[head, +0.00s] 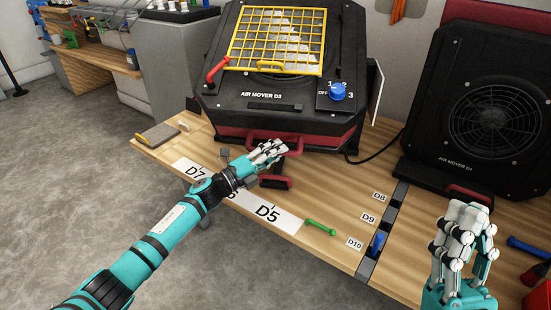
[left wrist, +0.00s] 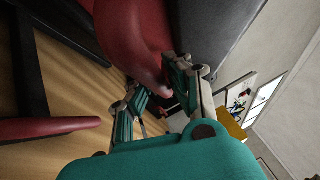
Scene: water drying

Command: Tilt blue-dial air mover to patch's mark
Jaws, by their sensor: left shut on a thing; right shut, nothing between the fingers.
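The blue-dial air mover (head: 235,105) is a black box labelled AIR MOVER D3, with a blue dial (head: 338,91) marked OFF, 1, 2, 3 on its right. A red handle (head: 293,138) sticks out low at its front. My left gripper (head: 272,153) is shut on this handle, which also shows large in the left wrist view (left wrist: 132,38). White plates on the bench read D7 (head: 191,170) and D5 (head: 268,212); my left arm partly covers one between them. My right gripper (head: 468,226) is shut and empty, at the right. I cannot make out the patch's mark.
A yellow grid (head: 272,66) lies on the air mover's top. A green handle (head: 320,228) and a dark red bar (head: 275,182) are near the front edge. A slotted strip (head: 372,248) with D8 to D10 labels crosses the bench.

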